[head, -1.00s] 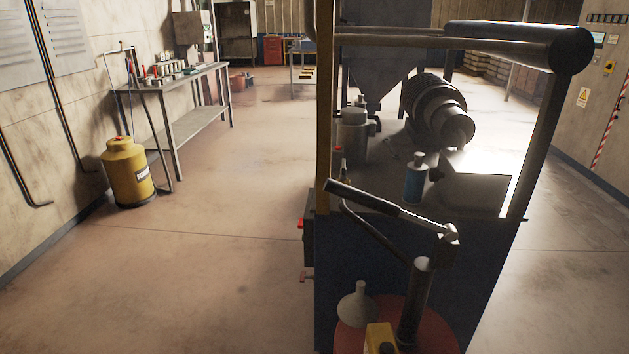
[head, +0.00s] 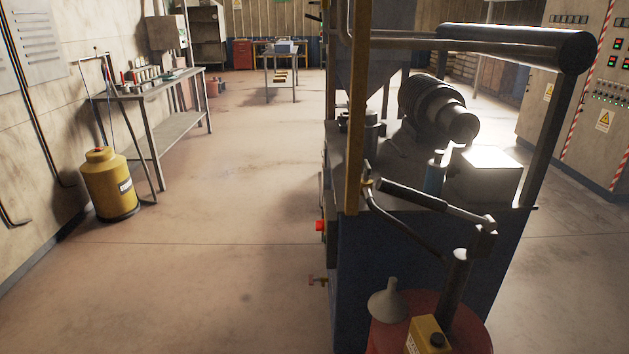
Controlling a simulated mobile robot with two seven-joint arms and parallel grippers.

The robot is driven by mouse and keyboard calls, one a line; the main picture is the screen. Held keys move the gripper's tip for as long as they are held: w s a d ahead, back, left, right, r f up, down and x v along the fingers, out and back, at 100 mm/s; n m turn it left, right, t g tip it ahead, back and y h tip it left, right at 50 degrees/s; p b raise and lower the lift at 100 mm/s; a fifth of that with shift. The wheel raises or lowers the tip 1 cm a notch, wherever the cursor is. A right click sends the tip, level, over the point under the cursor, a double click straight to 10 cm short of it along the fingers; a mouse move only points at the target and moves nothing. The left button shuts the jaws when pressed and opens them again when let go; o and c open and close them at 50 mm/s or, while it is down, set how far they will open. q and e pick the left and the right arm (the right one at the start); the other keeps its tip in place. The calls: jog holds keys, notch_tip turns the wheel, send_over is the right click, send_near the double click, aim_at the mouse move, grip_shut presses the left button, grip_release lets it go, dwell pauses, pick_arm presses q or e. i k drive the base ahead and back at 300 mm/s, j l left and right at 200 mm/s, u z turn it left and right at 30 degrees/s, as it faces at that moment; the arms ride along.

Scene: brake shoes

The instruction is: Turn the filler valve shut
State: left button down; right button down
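A small tap-like fitting (head: 318,281) sticks out low on the left side of the dark blue machine (head: 425,262). It may be the filler valve, but it is too small to tell its handle position. Above it is a red knob or button (head: 320,226) on the same side. A small yellow fitting (head: 367,183) also shows beside the machine's upright post.
A red drum (head: 473,325) with a grey funnel (head: 388,300) and dark hand pump (head: 458,282) stands against the machine's front. A yellow canister (head: 111,186) and workbench (head: 172,132) are at left. The floor (head: 205,255) between is clear.

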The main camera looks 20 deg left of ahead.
aim_at(367, 172)
jog(key=i+j, duration=0.1)
jog(key=j, duration=0.7)
jog(key=i+j, duration=0.9)
jog(key=i+j+z, duration=0.15)
jog(key=z, duration=0.35)
jog(key=i+j+z, duration=0.25)
jog(key=z, duration=0.2)
jog(key=j+z, duration=0.4)
jog(key=j, duration=0.15)
jog(key=i, duration=0.05)
